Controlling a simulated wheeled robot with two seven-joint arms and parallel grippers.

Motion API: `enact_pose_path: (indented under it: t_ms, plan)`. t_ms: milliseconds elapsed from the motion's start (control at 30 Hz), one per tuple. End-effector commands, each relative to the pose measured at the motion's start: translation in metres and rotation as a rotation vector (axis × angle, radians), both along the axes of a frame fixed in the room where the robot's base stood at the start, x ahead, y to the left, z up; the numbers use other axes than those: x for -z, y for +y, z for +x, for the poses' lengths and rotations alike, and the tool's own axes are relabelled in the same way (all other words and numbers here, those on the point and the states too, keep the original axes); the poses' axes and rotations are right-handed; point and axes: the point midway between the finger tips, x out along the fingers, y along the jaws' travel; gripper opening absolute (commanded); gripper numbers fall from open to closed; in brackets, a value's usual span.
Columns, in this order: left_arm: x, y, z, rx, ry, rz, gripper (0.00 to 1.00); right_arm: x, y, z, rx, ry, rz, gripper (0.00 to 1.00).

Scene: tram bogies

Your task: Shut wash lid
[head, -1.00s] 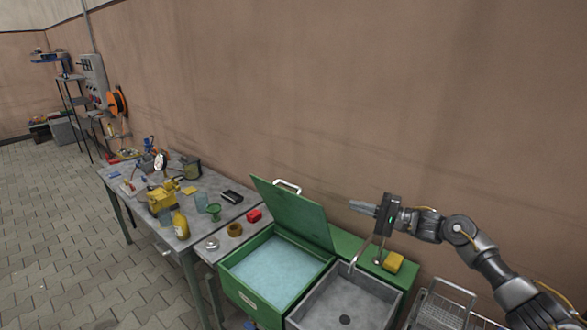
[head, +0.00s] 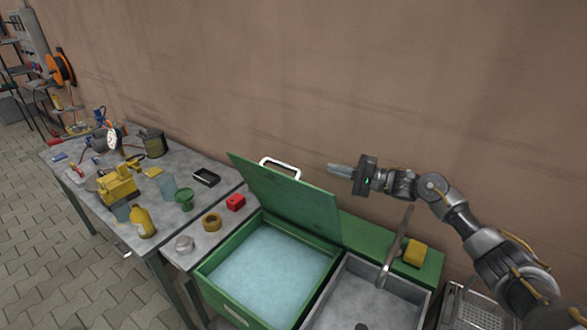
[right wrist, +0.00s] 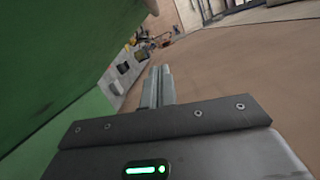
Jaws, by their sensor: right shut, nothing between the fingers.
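The green wash lid (head: 290,200) stands raised and leaning back at the rear of the green wash basin (head: 208,262), with a white handle (head: 280,166) on its upper edge. The basin stands open and holds pale blue liquid (head: 268,264). My right gripper (head: 340,170) is shut and empty, pointing left near the wall. In the head view it appears right of the handle and above the lid's upper right part, apart from both. In the right wrist view the shut fingers (right wrist: 158,86) point ahead, with the lid's green surface (right wrist: 60,60) at left. My left gripper is not seen.
A grey sink (head: 350,300) with a tap (head: 398,248) and a yellow sponge (head: 416,252) lies right of the basin. A grey bench (head: 220,190) with tools, bottles and a red block (head: 236,202) stands to the left. The wall is close behind the lid.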

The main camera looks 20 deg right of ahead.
Motion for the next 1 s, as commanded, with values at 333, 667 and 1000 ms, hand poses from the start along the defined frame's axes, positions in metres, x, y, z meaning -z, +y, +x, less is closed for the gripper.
enact_pose_path:
  t_ms: [333, 667, 1000]
  plan:
    - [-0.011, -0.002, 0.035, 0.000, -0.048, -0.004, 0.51, -0.004, 0.022, 0.016, -0.008, 0.000, 0.002, 0.00]
    - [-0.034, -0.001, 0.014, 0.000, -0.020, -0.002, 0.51, -0.008, 0.074, 0.055, -0.005, 0.000, 0.001, 0.00]
    - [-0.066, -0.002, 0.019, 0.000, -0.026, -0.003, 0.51, -0.013, 0.108, 0.041, -0.004, 0.001, -0.002, 0.00]
